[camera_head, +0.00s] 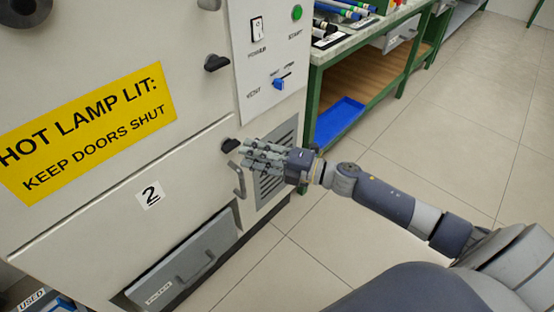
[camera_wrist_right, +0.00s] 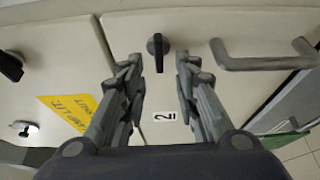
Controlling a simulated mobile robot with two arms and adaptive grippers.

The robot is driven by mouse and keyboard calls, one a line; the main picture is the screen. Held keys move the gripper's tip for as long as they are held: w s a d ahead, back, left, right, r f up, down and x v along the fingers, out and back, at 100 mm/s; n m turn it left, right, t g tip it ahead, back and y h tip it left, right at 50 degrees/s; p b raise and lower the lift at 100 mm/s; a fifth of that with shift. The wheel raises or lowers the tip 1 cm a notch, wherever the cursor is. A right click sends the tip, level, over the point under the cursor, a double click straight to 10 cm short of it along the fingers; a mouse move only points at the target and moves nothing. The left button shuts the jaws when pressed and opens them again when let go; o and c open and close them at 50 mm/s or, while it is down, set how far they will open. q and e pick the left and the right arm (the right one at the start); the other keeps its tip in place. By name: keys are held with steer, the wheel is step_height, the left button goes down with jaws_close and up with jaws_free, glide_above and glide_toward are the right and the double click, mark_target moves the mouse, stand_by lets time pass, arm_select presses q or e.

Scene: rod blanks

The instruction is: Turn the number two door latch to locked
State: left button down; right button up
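The number two door (camera_head: 115,205) is the lower door of the cream machine, with a "2" label (camera_head: 150,195) that also shows in the right wrist view (camera_wrist_right: 165,116). Its black latch knob (camera_head: 230,145) sits near the door's upper right corner. In the right wrist view the latch (camera_wrist_right: 157,46) lies just beyond and between the fingertips, apart from them. My right gripper (camera_head: 248,154) is open around empty space in front of the latch; it also shows in the right wrist view (camera_wrist_right: 158,64). My left gripper is not in view.
A metal door handle (camera_head: 238,180) is just below the latch. Another black latch (camera_head: 215,62) is on the upper door, beside a control panel (camera_head: 270,50). A drawer (camera_head: 185,265) is below. A green workbench (camera_head: 312,105) with a blue tray (camera_head: 337,121) stands right; floor is clear.

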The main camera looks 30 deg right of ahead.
steer(key=v, duration=0.7)
steer(key=shift+s+d, duration=0.2)
